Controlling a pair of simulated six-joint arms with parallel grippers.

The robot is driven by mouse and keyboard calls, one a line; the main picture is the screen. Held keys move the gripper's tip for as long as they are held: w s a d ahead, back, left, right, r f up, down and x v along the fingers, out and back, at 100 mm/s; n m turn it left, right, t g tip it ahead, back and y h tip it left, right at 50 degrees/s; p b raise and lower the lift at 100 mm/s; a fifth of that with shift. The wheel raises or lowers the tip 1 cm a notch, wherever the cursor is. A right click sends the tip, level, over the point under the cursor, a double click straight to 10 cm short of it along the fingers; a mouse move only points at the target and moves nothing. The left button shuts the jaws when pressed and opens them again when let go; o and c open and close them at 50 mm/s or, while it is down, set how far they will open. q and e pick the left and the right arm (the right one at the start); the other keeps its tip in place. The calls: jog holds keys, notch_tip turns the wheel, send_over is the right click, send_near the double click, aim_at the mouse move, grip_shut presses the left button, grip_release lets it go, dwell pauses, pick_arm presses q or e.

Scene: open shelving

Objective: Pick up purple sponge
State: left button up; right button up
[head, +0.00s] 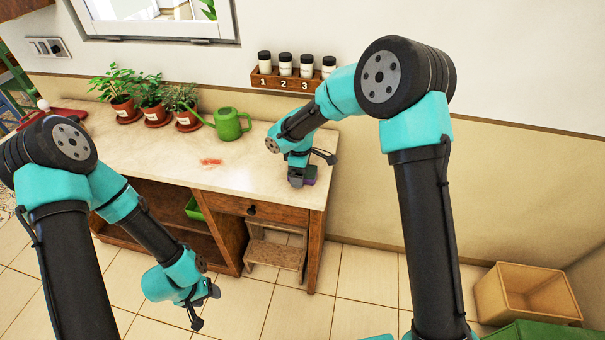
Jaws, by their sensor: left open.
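A purple sponge (309,182) lies on the light countertop near its right end, mostly hidden beneath my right gripper. My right gripper (302,175) points down right at the sponge; its fingers are too small and dark to tell whether they are open or closed on it. My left gripper (205,308) is open and empty, low in front of the counter over the tiled floor, well away from the sponge.
On the counter (245,165) stand several potted plants (152,96) and a green watering can (229,125); a red stain (211,162) marks its middle. A rack of numbered jars (284,80) hangs behind. A wooden step stool (275,255) stands below. A tan bin (528,295) is at right.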

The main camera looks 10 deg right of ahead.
dwell(0.3)
jog(key=c, duration=1)
jog(key=shift+r, duration=0.5)
notch_tip(320, 180, up, 3)
jog(key=shift+f, duration=0.15)
jog(key=s+a, duration=0.1)
jog(key=s, duration=0.4)
jog(key=s+r, duration=0.1)
jog(key=s, duration=0.4)
jog(key=s+a, duration=0.1)
jog(key=s, duration=0.5)
jog(key=shift+a+r, duration=0.15)
jog(key=shift+a, duration=0.15)
jog(key=shift+w, duration=0.1)
